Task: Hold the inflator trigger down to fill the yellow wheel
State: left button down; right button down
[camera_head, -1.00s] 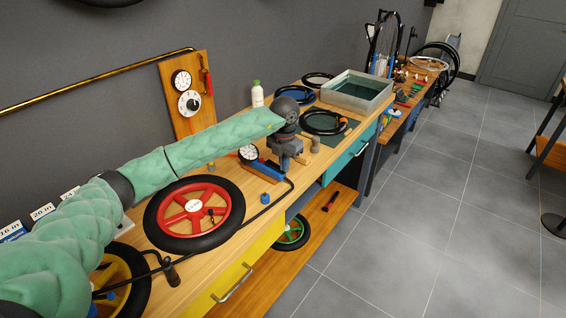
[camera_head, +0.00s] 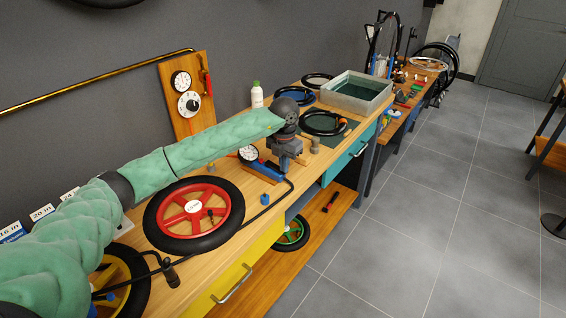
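The yellow wheel (camera_head: 134,292) with a black tyre lies on the bench at the lower left, partly hidden behind my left arm and cut by the frame edge. The inflator (camera_head: 258,163), blue with a round white dial, lies further along the bench. A black hose runs from it along the bench front to a dark end piece (camera_head: 170,272) by the yellow wheel. My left gripper (camera_head: 283,166) is at the inflator's right end, pointing down. Its fingers are small and partly hidden, so I cannot tell whether they close on the trigger. My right gripper is not in view.
A red wheel (camera_head: 226,203) lies flat between the yellow wheel and the inflator, with a small blue cap (camera_head: 265,199) beside it. A wooden gauge board (camera_head: 183,123) stands against the wall. Black tyres and a grey bin (camera_head: 347,97) lie beyond my gripper.

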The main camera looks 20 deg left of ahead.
pick_arm(q)
jog(key=shift+r, duration=0.75)
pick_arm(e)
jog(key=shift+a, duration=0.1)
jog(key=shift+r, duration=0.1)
